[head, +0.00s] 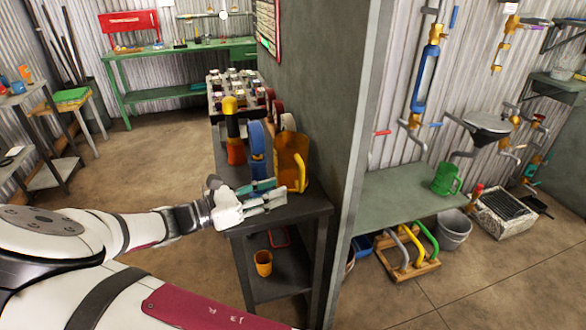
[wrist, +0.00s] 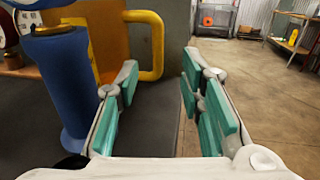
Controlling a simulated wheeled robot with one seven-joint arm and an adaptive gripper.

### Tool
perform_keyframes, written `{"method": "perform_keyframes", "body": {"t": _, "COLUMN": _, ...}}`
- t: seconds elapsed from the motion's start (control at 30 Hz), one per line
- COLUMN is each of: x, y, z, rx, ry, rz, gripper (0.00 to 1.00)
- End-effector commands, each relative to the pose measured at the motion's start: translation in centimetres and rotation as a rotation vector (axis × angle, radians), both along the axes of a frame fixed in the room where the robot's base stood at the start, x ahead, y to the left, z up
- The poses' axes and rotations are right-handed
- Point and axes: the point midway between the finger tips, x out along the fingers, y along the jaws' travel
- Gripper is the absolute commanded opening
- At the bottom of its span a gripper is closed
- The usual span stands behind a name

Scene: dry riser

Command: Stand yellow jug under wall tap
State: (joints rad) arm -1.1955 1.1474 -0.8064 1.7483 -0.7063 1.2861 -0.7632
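The yellow jug (head: 290,158) stands upright on the dark shelf unit beside the grey partition, its handle toward the right. In the wrist view the jug (wrist: 108,42) is beyond the fingers, and its handle loop (wrist: 157,48) shows in the gap between them. My gripper (head: 278,192) is open and empty, just in front of the jug; its teal-padded fingers (wrist: 160,78) are spread and seem apart from the handle. A wall tap (head: 411,123) with red and blue levers is on the corrugated wall right of the partition, above a grey-green shelf (head: 385,190).
The partition (head: 320,80) separates the jug from the tap. A green jug (head: 447,178) stands on the tap-side shelf. The floor on the right is partly clear.

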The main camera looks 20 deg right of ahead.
Motion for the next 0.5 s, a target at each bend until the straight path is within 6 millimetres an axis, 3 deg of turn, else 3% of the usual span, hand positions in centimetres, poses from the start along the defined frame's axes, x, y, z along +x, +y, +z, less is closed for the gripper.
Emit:
{"method": "perform_keyframes", "body": {"t": 0.1, "x": 0.3, "y": -1.9, "z": 0.0, "rx": -0.002, "ry": 0.001, "rz": -0.002, "gripper": 0.35}}
{"method": "perform_keyframes", "body": {"t": 0.37, "x": 0.8, "y": -3.7, "z": 0.0, "rx": 0.0, "ry": 0.0, "rz": 0.0, "gripper": 0.35}}
{"method": "perform_keyframes", "body": {"t": 0.5, "x": 1.2, "y": -5.6, "z": 0.1, "rx": -0.002, "ry": 0.0, "rz": -0.003, "gripper": 0.35}}
